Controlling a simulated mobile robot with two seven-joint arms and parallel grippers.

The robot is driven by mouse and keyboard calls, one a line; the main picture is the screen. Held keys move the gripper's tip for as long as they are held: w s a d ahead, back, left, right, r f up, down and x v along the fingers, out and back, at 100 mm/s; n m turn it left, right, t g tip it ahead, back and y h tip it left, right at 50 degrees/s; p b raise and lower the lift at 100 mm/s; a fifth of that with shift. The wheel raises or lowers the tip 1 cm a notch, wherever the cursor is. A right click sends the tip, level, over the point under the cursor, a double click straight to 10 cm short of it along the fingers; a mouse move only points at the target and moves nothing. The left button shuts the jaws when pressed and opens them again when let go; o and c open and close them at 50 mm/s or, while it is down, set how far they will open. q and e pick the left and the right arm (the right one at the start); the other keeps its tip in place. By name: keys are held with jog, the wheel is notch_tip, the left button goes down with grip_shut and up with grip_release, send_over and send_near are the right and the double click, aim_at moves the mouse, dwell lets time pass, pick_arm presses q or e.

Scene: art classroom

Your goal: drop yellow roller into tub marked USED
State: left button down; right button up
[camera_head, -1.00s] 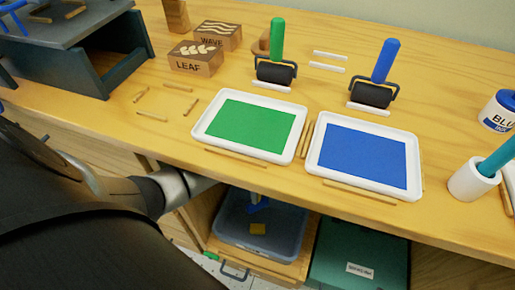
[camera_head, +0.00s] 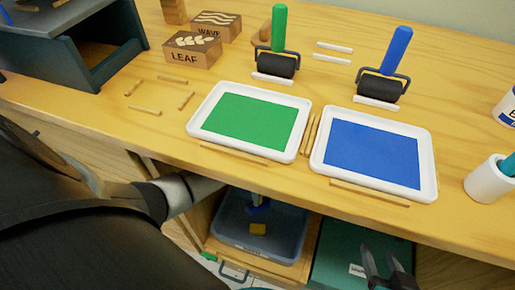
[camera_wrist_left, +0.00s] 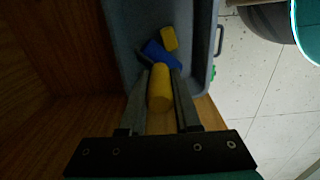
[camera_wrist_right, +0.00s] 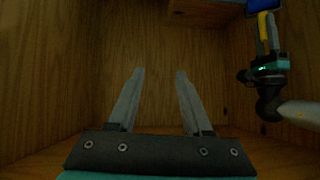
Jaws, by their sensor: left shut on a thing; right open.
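My left gripper (camera_wrist_left: 160,100) is shut on a yellow cylinder, the roller's handle (camera_wrist_left: 159,86), above a grey-blue tub (camera_wrist_left: 119,14). The rest of the roller is hard to make out. A blue piece (camera_wrist_left: 158,54) and a small yellow block (camera_wrist_left: 168,39) show beyond it. In the head view the tub (camera_head: 222,231) stands under the tabletop; its marking is not readable, and my left gripper is hidden there. The right wrist view shows the yellow handle (camera_wrist_right: 263,28) at upper right. My right gripper (camera_wrist_right: 160,78) is open and empty; the head view shows it at bottom right (camera_head: 384,262).
A teal box (camera_head: 328,262) with an unreadable label stands right of the tub. The tabletop overhangs both. On it are a green paint tray (camera_head: 196,124), a blue paint tray (camera_head: 318,155), two upright rollers and stamp blocks. Wooden cabinet walls surround my right gripper.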

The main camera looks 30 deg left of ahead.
pick_arm(q)
jog(key=shift+f+b, duration=0.55)
jog(key=shift+f, duration=0.25)
jog(key=shift+f+b, duration=0.45)
jog(key=shift+f, duration=0.1)
pick_arm(e)
jog(key=shift+w+a+r+t+y, duration=0.2)
jog(key=shift+a+r+t+y, duration=0.15)
jog(key=shift+a+t, duration=0.4)
jog(key=shift+w+a+r+t+y, duration=0.25)
jog(key=shift+a+t+y, duration=0.3)
jog(key=shift+a, duration=0.3)
jog(key=shift+w+a+r+t+y, duration=0.2)
jog(key=shift+a+r+t+y, duration=0.1)
jog(key=shift+a+t, duration=0.45)
pick_arm(q)
jog(key=c, duration=0.5)
grip_release()
jog(key=shift+c, duration=0.2)
